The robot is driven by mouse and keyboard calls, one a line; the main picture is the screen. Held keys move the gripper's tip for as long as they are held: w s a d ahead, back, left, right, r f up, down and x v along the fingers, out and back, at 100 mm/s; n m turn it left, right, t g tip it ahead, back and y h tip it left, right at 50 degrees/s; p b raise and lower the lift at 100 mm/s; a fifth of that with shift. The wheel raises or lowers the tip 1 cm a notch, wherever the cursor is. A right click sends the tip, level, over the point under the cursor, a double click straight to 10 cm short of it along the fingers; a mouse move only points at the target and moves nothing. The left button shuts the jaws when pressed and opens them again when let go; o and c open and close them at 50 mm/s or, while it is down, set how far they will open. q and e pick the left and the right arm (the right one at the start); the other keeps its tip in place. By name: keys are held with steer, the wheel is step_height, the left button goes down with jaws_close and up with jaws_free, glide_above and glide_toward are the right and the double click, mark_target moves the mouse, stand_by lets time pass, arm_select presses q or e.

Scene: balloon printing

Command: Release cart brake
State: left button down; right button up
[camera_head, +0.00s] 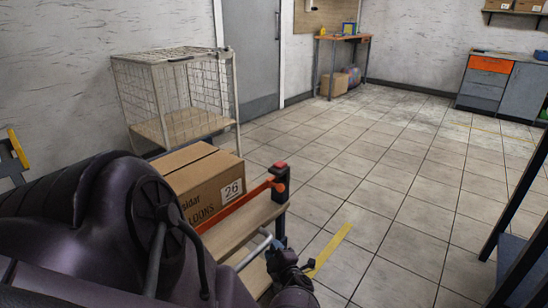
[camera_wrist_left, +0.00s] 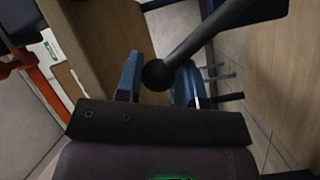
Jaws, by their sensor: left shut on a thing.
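The cart (camera_head: 262,210) stands in front of me, with wooden shelves, a dark corner post and an orange bar. Its brake lever is a dark rod (camera_wrist_left: 222,30) ending in a round black knob (camera_wrist_left: 156,74) in the left wrist view. My left gripper (camera_wrist_left: 158,80) has its blue fingers on either side of the knob and is shut on it. In the head view my left gripper (camera_head: 281,250) is small and low beside the cart's right side, and the lever is hard to make out there. My right gripper is not in view.
A cardboard box (camera_head: 203,185) marked 26 sits on the cart. A wire cage cart (camera_head: 180,95) stands behind it by the wall. The tiled floor (camera_head: 395,190) to the right is open, with a yellow stripe (camera_head: 330,248). A dark frame (camera_head: 519,225) stands at the right edge.

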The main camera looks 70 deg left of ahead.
arm_select(q)
steer(key=shift+w+d, duration=0.1)
steer(key=shift+w, duration=0.1)
steer(key=c, duration=0.8)
jaws_free()
steer(key=shift+f, duration=0.1)
steer(key=shift+o, duration=0.2)
steer(key=shift+s, duration=0.1)
steer(key=shift+d, duration=0.1)
